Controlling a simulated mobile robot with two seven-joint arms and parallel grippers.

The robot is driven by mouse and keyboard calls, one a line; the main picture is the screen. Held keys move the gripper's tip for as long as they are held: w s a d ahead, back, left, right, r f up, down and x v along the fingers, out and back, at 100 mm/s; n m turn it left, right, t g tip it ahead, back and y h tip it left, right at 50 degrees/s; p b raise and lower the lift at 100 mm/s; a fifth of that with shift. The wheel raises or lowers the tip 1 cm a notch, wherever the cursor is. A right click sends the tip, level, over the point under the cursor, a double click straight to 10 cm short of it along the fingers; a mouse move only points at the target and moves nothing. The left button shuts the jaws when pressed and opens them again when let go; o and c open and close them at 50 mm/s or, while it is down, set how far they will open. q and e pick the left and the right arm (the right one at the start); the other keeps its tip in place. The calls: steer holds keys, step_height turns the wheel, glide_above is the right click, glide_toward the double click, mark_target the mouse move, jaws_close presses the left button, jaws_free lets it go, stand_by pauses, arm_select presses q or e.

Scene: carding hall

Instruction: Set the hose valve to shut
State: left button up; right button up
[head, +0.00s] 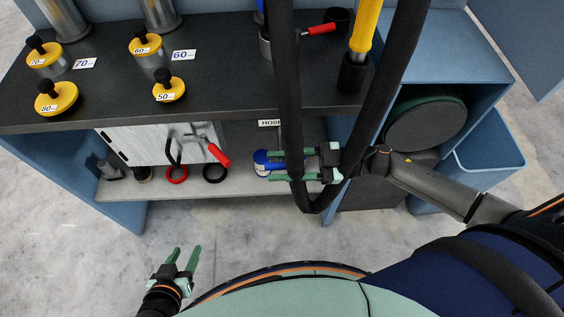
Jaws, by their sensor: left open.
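The hose hangs in a long loop in front of the bench. Below the label is a blue part with a white marking (261,160); I cannot tell if it is the hose valve. My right gripper (272,166) reaches in from the right, its green fingers apart above and below the blue part. Whether they touch it is hidden. No valve setting is readable. My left gripper (184,259) is open and empty, low over the floor, well away from the bench.
Several yellow-topped pieces with black knobs (169,90) stand on the dark bench top (225,75). On the shelf (215,187) are a pale panel (135,146), a red-handled lever (217,153), a red ring (177,174) and a black ring (215,172). A blue bin (492,160) stands at right.

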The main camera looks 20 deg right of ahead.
jaws_close()
stand_by(1.2)
